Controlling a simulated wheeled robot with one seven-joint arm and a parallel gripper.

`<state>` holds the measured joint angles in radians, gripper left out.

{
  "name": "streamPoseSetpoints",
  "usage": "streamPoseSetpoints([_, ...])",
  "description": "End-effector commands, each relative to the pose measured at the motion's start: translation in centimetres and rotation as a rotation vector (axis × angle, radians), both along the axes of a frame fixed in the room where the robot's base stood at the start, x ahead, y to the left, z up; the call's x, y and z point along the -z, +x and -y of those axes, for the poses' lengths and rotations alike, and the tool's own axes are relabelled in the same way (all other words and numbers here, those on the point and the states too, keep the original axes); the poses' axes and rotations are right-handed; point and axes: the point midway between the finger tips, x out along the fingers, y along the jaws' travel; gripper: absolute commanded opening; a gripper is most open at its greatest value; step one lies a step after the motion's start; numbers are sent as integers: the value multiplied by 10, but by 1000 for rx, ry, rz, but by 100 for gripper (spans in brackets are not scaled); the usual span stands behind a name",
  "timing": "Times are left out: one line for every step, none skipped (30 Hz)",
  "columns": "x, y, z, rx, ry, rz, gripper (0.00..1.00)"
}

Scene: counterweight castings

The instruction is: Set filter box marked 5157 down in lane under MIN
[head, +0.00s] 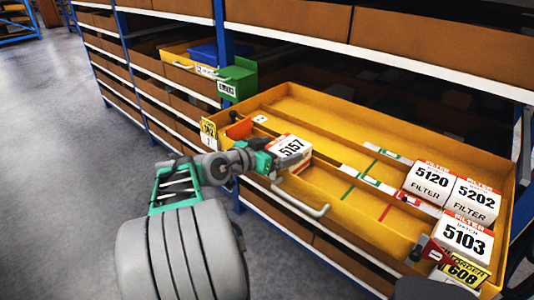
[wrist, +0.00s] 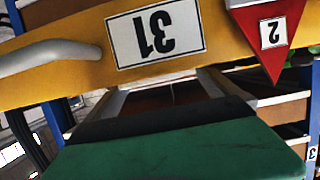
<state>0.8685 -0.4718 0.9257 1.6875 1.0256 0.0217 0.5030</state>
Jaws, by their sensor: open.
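The filter box marked 5157 (head: 291,148) is white with an orange-red band. It appears in the left part of the pulled-out yellow drawer (head: 365,230), right at my gripper. My gripper (head: 270,166) has teal fingers and is open at the near left side of this box; I cannot tell whether they touch. The wrist view shows a green, dark-edged finger (wrist: 185,150) but no box. Long dividers split the drawer into lanes, with red and green lines across the floor and small labels on the dividers. I cannot read MIN on any of them.
Filter boxes 5120 (head: 429,184), 5202 (head: 472,202) and 5103 (head: 463,238) stand at the drawer's right end. An order card marked 608 (head: 463,270) is at the near right corner. A green bin (head: 238,79) sits beyond the left end. The drawer's middle is clear.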

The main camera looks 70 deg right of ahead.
Motion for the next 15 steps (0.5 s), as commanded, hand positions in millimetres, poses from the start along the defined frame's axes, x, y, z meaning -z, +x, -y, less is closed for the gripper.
streamPoseSetpoints([-3, 8, -11, -8, -5, 3, 100])
streamPoseSetpoints([-5, 11, -18, -8, -3, 3, 100])
streamPoseSetpoints([-8, 15, -28, -8, -5, 3, 100])
streamPoseSetpoints([-11, 18, -35, -8, -4, 2, 100])
streamPoseSetpoints([-14, 22, -41, -9, -4, 2, 100])
streamPoseSetpoints([-16, 25, -49, -8, -4, 2, 100])
streamPoseSetpoints([-18, 26, -55, -7, -4, 2, 100])
streamPoseSetpoints([-20, 28, -60, -7, -4, 1, 100])
streamPoseSetpoints([-23, 31, -65, -6, -5, 1, 100])
streamPoseSetpoints([-24, 32, -69, -4, -5, 1, 100])
streamPoseSetpoints([-25, 33, -72, -4, -4, 1, 100])
streamPoseSetpoints([-26, 33, -75, -3, -3, 1, 100])
streamPoseSetpoints([-27, 34, -76, -2, -3, 0, 100])
streamPoseSetpoints([-27, 34, -77, -1, -4, 0, 100])
streamPoseSetpoints([-27, 35, -78, -4, -1, 0, 100])
